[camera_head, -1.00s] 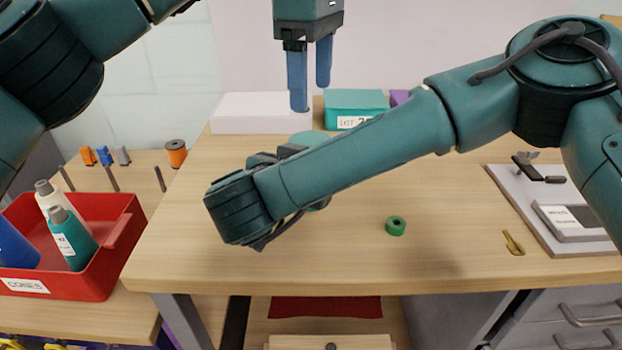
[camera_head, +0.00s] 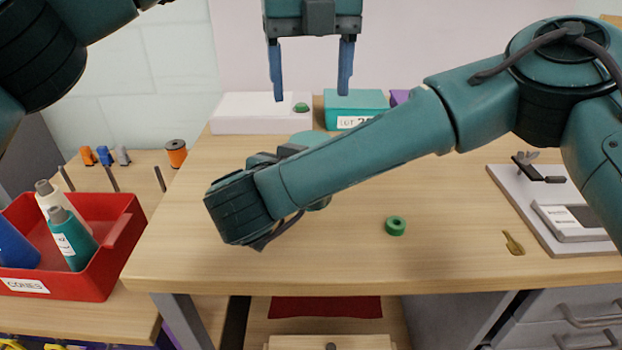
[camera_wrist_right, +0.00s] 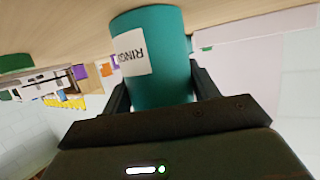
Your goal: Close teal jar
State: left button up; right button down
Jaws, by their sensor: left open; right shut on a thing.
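In the right wrist view a teal jar (camera_wrist_right: 170,85) with a white label reading "RING" sits between the fingers of my right gripper (camera_wrist_right: 160,82), which is shut on it. In the head view my right forearm and wrist hide most of the jar and that gripper. My left gripper (camera_head: 312,97) is open and empty, fingers pointing down, above the back of the table. A small green piece (camera_head: 300,107) shows at the white box, below and between those fingers. I cannot tell whether it is a lid.
A white box (camera_head: 240,114) and a teal box labelled "LOT" (camera_head: 358,104) stand at the back. A green ring (camera_head: 396,226) and a brass tool (camera_head: 513,243) lie on the table (camera_head: 340,255). A red bin (camera_head: 110,250) with cones is at left.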

pick_arm(q)
jog(key=shift+n, duration=1)
jog(key=shift+f, duration=4)
